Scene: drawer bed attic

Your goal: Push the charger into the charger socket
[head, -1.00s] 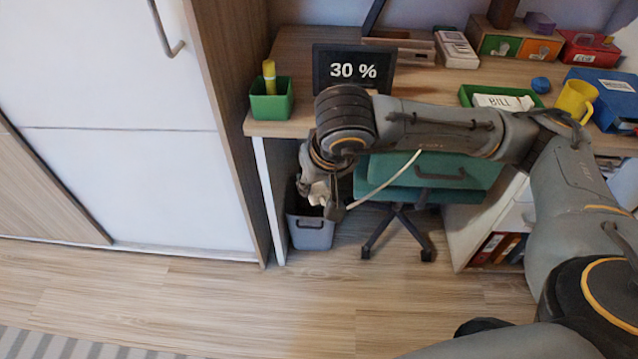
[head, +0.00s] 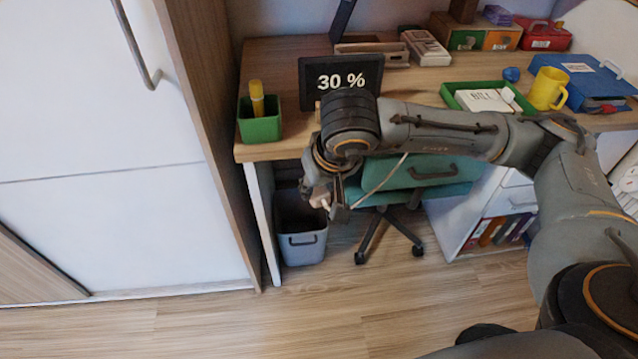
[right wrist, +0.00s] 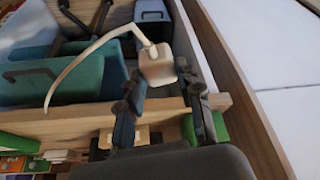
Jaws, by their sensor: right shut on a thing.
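The charger (right wrist: 156,66) is a small pale block with a white cable (right wrist: 92,50) running from its back in the right wrist view. My right gripper (right wrist: 163,78) is shut on it, with a dark finger on either side. In the head view my right gripper (head: 328,198) hangs in front of the desk, below the tabletop level, and the charger (head: 319,196) shows as a small pale patch in it. The cable (head: 380,182) trails to the right. My left gripper is not in view.
The desk (head: 285,150) has a screen (head: 340,76) reading 30 % and a green pen cup (head: 260,122) near its left end. A grey bin (head: 302,246) and a teal chair (head: 420,172) stand beneath. A white wardrobe (head: 100,180) closes off the left.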

